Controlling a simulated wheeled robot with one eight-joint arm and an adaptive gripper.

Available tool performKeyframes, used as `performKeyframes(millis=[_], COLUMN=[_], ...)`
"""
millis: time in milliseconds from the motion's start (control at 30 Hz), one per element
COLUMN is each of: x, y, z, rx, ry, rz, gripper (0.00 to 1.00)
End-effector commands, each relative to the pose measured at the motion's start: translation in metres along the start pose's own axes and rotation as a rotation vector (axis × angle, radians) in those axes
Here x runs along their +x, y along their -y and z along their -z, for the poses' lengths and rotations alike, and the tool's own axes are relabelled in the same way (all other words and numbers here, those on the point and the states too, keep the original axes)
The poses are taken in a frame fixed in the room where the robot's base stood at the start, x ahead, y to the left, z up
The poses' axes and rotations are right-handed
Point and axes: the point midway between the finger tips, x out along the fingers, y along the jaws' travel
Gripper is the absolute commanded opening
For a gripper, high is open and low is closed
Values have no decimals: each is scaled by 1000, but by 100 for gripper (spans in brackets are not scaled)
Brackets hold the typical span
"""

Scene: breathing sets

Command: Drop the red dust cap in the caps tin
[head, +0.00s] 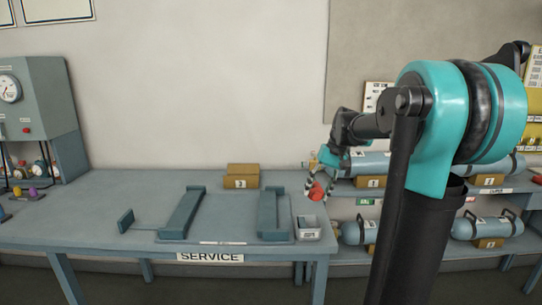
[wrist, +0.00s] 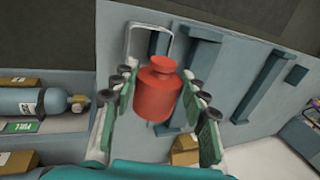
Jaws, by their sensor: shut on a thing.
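The red dust cap (head: 316,191) is held between the fingers of my gripper (head: 317,187), in the air above the right end of the service table. In the wrist view the red cap (wrist: 158,92) sits between the two finger pads, its narrow neck pointing away from my wrist. The caps tin (head: 308,235) is a small pale open box with a label at the table's right front corner, below the cap. In the wrist view the tin's rim (wrist: 128,42) shows beyond the cap, which hides part of it.
The blue-grey service table (head: 80,215) carries two long cradle blocks (head: 182,213) and (head: 268,213) beside the tin. A cardboard box marked 3 (head: 241,182) stands behind them. A rack with blue cylinders (head: 490,228) is to the right. A gauge cabinet (head: 40,100) stands at left.

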Motion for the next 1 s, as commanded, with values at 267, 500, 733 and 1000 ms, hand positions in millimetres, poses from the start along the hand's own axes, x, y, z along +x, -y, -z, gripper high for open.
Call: performKeyframes(millis=[267,500,733,1000], x=[29,48,52,52], y=[-10,-16,-17,-17], z=[0,0,0,0], rx=[0,0,0,0], ry=[0,0,0,0], rz=[0,0,0,0], gripper=[23,23,23,59])
